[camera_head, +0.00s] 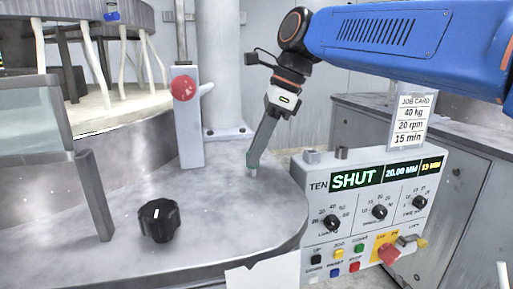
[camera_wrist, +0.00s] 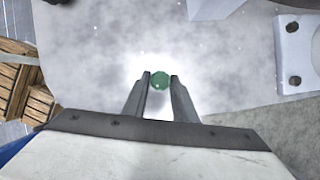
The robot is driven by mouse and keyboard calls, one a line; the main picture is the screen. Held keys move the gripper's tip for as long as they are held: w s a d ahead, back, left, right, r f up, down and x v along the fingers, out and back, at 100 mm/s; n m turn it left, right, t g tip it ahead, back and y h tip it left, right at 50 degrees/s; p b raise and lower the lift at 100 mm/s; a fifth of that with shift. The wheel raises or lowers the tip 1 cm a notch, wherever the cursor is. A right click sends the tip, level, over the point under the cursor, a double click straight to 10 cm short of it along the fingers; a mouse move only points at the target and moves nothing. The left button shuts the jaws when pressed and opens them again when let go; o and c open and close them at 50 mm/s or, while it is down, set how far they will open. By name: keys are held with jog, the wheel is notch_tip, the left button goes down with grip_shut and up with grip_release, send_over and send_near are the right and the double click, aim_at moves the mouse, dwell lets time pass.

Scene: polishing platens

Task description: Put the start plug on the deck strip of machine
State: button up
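A small green plug, which I take to be the start plug, shows as a green disc (camera_wrist: 160,80) between my fingertips in the wrist view. In the head view its pale green lower end (camera_head: 253,172) shows below the fingers. My gripper (camera_head: 255,158) points down at a slant, and its fingers (camera_wrist: 160,78) flank the plug closely on both sides, seemingly shut on it. The plug is at or just above the grey speckled deck (camera_head: 225,215) of the machine, left of the control panel. I cannot tell whether it touches the deck.
A black knob (camera_head: 159,220) stands on the deck at the front left. A grey post with a red button (camera_head: 183,88) and a thick column (camera_head: 218,65) rise behind. The control panel (camera_head: 340,190), its display reading SHUT, is at the right. Deck between knob and gripper is clear.

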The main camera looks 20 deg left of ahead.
jog(key=shift+o, duration=1.4)
jog(key=shift+r, duration=0.15)
jog(key=v, duration=1.2)
